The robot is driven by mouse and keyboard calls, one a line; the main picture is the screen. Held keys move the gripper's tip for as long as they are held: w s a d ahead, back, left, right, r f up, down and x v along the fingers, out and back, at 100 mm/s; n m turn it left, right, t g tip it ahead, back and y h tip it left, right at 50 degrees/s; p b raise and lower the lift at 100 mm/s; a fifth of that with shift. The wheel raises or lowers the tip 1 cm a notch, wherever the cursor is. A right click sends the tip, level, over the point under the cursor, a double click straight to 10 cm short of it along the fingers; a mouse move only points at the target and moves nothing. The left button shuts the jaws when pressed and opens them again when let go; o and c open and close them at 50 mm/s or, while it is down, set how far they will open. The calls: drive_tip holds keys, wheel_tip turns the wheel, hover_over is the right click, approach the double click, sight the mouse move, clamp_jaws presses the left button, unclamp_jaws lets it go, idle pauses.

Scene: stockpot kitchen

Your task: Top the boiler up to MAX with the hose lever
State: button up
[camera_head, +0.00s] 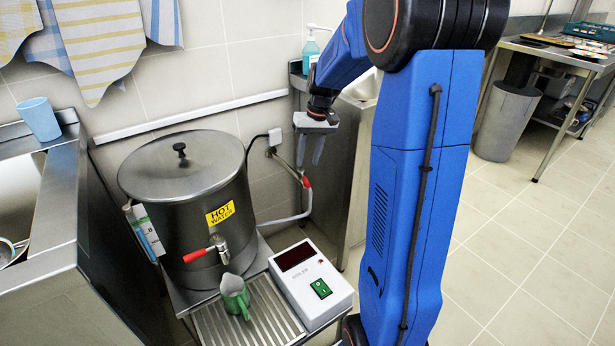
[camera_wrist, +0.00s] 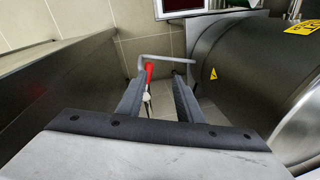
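The boiler (camera_head: 190,215) is a grey lidded pot with a yellow HOT WATER label; it fills the right of the wrist view (camera_wrist: 245,75). Its sight gauge (camera_head: 146,233) at the left side shows blue in the tube; the marks are too small to read. The red hose lever (camera_head: 306,182) sits on the pipe by the wall, right of the boiler. My gripper (camera_head: 318,158) is above and close to it, pointing down. In the wrist view the fingers (camera_wrist: 161,80) are apart, with the red lever (camera_wrist: 149,72) showing between them, nearer the left finger. Contact cannot be told.
A white control box (camera_head: 328,277) with a green switch stands front right of the boiler. A steel counter (camera_head: 350,190) stands close beside my gripper.

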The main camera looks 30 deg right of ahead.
sight(306, 180)
drive_tip(key=shift+w+d+f, duration=0.25)
drive_tip(key=shift+w+f, duration=0.25)
drive_tip(key=shift+f, duration=1.25)
drive_tip(key=shift+w+d+f, duration=0.25)
drive_tip(key=shift+w+f, duration=0.3)
drive_tip(key=shift+f, duration=1.15)
drive_tip(key=shift+w+d+f, duration=0.25)
drive_tip(key=shift+w+f, duration=0.25)
drive_tip(key=shift+f, duration=1.25)
drive_tip(key=shift+c, duration=0.2)
clamp_jaws()
